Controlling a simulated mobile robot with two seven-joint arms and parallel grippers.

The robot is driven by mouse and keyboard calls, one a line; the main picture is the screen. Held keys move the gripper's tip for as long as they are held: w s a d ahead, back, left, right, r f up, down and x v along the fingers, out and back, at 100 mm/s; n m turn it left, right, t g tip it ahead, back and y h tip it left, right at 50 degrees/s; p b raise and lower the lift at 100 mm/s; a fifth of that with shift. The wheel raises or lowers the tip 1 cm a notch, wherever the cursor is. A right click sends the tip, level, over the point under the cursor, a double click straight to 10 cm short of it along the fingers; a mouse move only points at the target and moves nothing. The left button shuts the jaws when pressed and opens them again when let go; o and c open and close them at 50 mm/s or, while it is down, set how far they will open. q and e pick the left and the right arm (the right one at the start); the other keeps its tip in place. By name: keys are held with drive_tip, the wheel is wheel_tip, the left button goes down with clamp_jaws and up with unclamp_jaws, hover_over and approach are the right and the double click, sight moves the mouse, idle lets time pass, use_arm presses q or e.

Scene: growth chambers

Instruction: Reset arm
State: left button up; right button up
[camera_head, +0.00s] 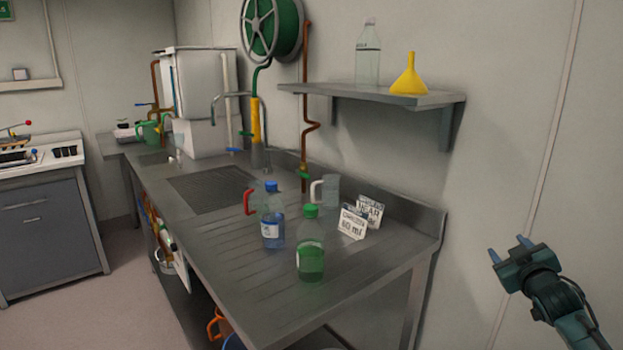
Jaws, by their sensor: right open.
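My right gripper (510,250) is at the right side of the head view. It is open and empty, with its two fingers apart. It is in front of the bare wall, to the right of the steel bench (240,282) and clear of it. My left gripper is not in view.
On the bench stand a blue-capped bottle (272,216), a green-capped bottle (310,245), a clear jug (330,191) and cards (352,223). A wall shelf (440,98) above holds a clear bottle (368,55) and a yellow funnel (410,78). Floor at left is clear.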

drive_tip(key=s+a+f+n+g+y, duration=0.1)
drive_tip(key=s+a+f+g+y, duration=0.15)
drive_tip(key=s+a+f, duration=0.6)
drive_tip(key=s+a+f+g+y, duration=0.1)
drive_tip(key=s+a+f+y, duration=0.2)
drive_tip(key=s+a+f, duration=0.55)
use_arm(q)
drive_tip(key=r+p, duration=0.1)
drive_tip(key=p, duration=0.2)
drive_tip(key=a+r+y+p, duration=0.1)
drive_tip(key=p, duration=0.2)
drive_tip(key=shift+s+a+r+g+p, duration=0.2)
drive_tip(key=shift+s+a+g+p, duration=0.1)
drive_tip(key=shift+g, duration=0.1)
use_arm(e)
drive_tip(key=s+a+f+m+g+y, duration=0.1)
drive_tip(key=s+a+f+m+g, duration=0.1)
drive_tip(key=s+a, duration=1.2)
drive_tip(key=s, duration=0.3)
drive_tip(key=shift+s+a+f, duration=0.2)
drive_tip(key=shift+s+a, duration=0.2)
drive_tip(key=shift+g+y, duration=0.25)
